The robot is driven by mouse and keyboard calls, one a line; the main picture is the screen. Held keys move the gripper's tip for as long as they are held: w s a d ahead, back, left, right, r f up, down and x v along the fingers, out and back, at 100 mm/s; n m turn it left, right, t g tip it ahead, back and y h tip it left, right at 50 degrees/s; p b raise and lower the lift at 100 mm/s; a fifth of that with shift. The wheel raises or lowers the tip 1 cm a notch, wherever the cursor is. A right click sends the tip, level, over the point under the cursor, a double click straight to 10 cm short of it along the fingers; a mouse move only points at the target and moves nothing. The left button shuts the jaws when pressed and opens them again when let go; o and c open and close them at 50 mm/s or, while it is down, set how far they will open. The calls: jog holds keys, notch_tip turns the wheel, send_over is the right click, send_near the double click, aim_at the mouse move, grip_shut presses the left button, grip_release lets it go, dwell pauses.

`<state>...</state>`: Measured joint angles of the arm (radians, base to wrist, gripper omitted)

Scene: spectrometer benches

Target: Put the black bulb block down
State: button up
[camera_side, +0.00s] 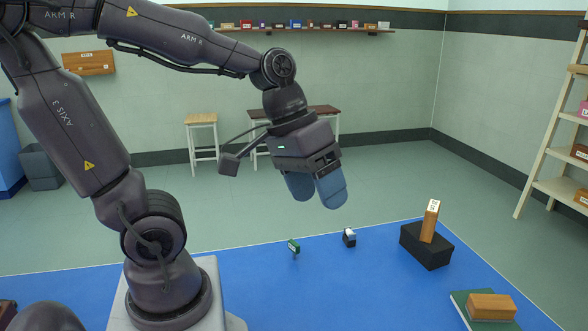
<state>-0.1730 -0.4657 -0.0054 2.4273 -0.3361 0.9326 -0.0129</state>
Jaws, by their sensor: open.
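A small black block with a pale top (349,239), which looks like the black bulb block, sits on the blue table top (330,290) near its far edge. It is too small to make out a bulb clearly. My gripper (317,193) has two blue fingers pointing down. It is open and empty, above the table's far edge, higher than the small black block and a little to its left in the picture. The gap between the fingers is partly hidden by the nearer finger.
A small green piece (293,246) stands left of the small black block. To the right, a larger black block (426,251) bears a tilted wooden piece (431,220) with a white label. A wooden block (491,307) lies on a green book-like slab (465,312). The table's middle is clear.

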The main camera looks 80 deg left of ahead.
jog(key=shift+s+a+r+m+t+y, duration=0.2)
jog(key=shift+s+r+m+t+y, duration=0.3)
jog(key=shift+s+r+m+y, duration=0.4)
jog(key=shift+s+a+r+m+t+y, duration=0.2)
jog(key=shift+s+r+m+t+y, duration=0.35)
jog(key=shift+m, duration=0.55)
jog(key=shift+s, duration=0.1)
